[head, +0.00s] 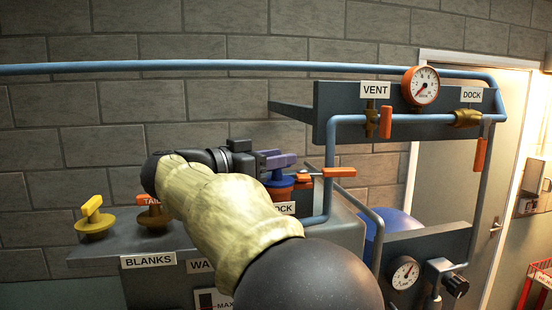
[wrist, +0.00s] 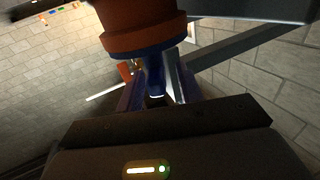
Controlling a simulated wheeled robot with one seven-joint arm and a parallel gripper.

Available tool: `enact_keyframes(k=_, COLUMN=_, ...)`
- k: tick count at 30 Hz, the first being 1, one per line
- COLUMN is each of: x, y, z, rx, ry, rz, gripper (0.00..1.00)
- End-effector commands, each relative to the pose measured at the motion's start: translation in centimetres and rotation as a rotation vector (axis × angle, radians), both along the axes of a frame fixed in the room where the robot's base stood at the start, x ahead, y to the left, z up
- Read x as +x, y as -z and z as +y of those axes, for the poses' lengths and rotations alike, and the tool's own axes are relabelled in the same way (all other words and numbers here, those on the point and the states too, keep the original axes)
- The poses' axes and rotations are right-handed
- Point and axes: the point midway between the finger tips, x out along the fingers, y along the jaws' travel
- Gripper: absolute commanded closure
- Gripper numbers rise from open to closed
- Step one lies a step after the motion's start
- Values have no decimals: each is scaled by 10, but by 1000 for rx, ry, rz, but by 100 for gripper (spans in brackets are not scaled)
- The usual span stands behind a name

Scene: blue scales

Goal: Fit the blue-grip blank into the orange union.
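The blue-grip blank (head: 279,181) is at the end of my arm in the head view, its flange right over the orange union (head: 280,194). In the wrist view the blank's blue flange (wrist: 152,53) meets the orange union (wrist: 143,22), with no clear gap. I cannot tell how deep the blank sits. My gripper (head: 270,158) has its fingers on either side of the blue grip and looks shut on it; it also shows in the wrist view (wrist: 154,88). My arm hides part of the bench.
A yellow-grip blank (head: 93,216) and an orange-grip blank (head: 152,214) stand on the BLANKS shelf (head: 115,245) at left. An orange valve handle (head: 338,173) and a blue pipe (head: 330,150) are close right of the union. A gauge panel (head: 430,255) stands at right.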

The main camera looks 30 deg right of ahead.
Motion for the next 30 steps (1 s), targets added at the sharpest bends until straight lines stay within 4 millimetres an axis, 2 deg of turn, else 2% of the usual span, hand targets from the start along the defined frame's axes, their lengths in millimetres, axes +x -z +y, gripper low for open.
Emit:
enact_keyframes(k=5, x=-1, y=3, z=15, rx=0, ry=-1, rz=-1, gripper=64)
enact_keyframes(k=15, x=-8, y=4, z=80, rx=0, ry=-4, rz=-1, gripper=64)
enact_keyframes(k=21, x=-12, y=2, z=110, rx=0, ry=-1, rz=0, gripper=64)
enact_keyframes(k=30, x=-14, y=0, z=119, rx=0, ry=0, rz=1, gripper=64)
